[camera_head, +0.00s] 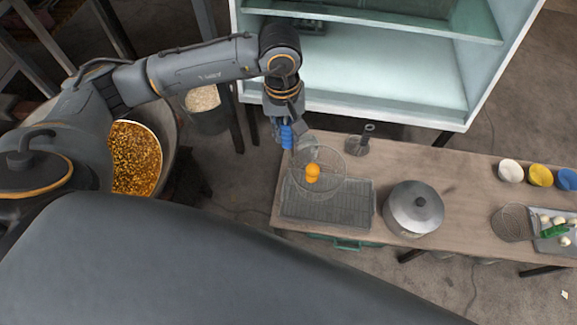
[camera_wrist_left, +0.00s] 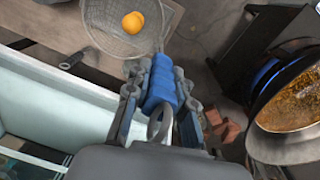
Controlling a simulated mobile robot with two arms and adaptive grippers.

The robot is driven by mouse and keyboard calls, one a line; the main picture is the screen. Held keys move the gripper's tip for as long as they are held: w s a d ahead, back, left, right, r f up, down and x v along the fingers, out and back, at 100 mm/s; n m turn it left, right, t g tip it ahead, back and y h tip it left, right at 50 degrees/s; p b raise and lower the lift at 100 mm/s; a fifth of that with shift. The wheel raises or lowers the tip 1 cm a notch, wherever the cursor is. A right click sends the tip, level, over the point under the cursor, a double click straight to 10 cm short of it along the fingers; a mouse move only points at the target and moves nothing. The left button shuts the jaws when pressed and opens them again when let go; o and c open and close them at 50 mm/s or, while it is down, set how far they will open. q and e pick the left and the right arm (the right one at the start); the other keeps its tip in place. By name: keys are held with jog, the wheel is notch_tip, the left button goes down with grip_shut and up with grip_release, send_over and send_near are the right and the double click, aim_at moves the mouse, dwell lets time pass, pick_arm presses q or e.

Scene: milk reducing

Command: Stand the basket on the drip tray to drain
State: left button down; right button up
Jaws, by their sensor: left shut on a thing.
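My left gripper (camera_head: 287,131) is shut on the blue handle of the basket, a round wire-mesh one. The handle also shows between the fingers in the left wrist view (camera_wrist_left: 160,92). The basket (camera_head: 331,167) holds orange pieces and lies over the far left part of the drip tray in the head view. Whether it touches the tray or hangs above it, I cannot tell. The basket's mesh also shows at the top of the left wrist view (camera_wrist_left: 108,30). The drip tray (camera_head: 345,210) is a grey grid at the left end of the table. My right gripper is not in view.
A lidded metal pot (camera_head: 408,220) stands right of the tray. Bowls (camera_head: 511,171) and a mesh strainer (camera_head: 510,223) are farther right. A pan of golden contents (camera_head: 137,160) is left. A glass-shelved cabinet (camera_head: 390,70) stands behind.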

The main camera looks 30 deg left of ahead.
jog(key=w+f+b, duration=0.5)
jog(key=b, duration=0.3)
pick_arm(q)
notch_tip(320, 180, down, 23)
jog(key=w+a+n+b, duration=0.1)
jog(key=w+n+b, duration=0.1)
jog(key=n+b, duration=0.1)
jog(key=shift+w+n, duration=0.25)
jog(key=shift+n, duration=0.25)
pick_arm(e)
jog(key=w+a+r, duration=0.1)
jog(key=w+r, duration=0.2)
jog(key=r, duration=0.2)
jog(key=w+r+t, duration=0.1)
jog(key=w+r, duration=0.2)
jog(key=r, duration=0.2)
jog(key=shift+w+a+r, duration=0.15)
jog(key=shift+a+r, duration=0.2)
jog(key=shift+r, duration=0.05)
pick_arm(q)
jog(key=shift+a+f, duration=0.1)
jog(key=shift+f, duration=0.05)
jog(key=shift+f, duration=0.1)
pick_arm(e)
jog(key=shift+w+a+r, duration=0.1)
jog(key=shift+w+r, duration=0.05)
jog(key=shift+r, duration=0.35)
